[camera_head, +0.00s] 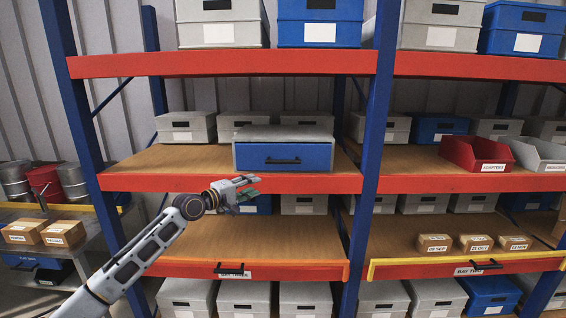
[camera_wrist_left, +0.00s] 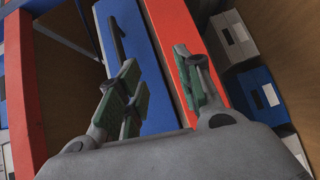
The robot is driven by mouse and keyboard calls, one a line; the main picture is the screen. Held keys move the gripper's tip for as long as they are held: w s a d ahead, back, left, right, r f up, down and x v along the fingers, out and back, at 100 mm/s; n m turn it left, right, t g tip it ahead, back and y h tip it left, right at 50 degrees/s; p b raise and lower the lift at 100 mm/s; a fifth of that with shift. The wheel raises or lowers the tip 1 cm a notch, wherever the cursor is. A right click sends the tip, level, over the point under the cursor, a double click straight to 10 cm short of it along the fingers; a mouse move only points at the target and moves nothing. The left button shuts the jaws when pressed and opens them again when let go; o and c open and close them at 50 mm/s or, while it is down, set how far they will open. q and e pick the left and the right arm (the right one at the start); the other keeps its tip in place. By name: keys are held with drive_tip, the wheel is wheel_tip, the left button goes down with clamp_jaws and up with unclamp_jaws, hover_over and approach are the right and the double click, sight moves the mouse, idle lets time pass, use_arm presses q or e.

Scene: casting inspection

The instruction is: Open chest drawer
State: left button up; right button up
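The chest is a grey box (camera_head: 288,133) on the middle shelf, with a blue drawer front (camera_head: 260,155) facing me. The drawer looks shut, with its front near the shelf's red edge. A dark bar handle (camera_head: 283,160) runs across the front; it also shows in the left wrist view (camera_wrist_left: 117,38). My left gripper (camera_head: 253,187) is below and left of the handle, in front of the red shelf edge. In the left wrist view its green-padded fingers (camera_wrist_left: 162,82) are apart, with nothing held between them and the handle beyond them. My right gripper is not in view.
The red shelf beam (camera_head: 330,184) lies behind and beside my left gripper. A blue post (camera_head: 371,140) stands right of the chest. A lower pull-out shelf (camera_head: 290,271) has a dark handle. Red (camera_head: 476,153) and white bins sit farther right. The shelf left of the chest is clear.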

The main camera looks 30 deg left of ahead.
use_arm(q)
drive_tip(key=h, duration=0.1)
approach(283, 162)
drive_tip(key=v, duration=0.3)
drive_tip(key=shift+s+a+f, duration=0.15)
drive_tip(key=shift+a+f, duration=0.1)
drive_tip(key=shift+f, duration=0.15)
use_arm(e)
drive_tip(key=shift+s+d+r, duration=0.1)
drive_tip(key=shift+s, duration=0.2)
use_arm(q)
drive_tip(key=shift+t, duration=0.3)
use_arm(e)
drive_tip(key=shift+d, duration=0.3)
use_arm(q)
drive_tip(key=shift+w, duration=0.25)
drive_tip(key=shift+p+x, duration=1.25)
drive_tip(key=shift+x, duration=2.95)
drive_tip(key=shift+p+x, duration=0.6)
drive_tip(key=shift+x, duration=1.9)
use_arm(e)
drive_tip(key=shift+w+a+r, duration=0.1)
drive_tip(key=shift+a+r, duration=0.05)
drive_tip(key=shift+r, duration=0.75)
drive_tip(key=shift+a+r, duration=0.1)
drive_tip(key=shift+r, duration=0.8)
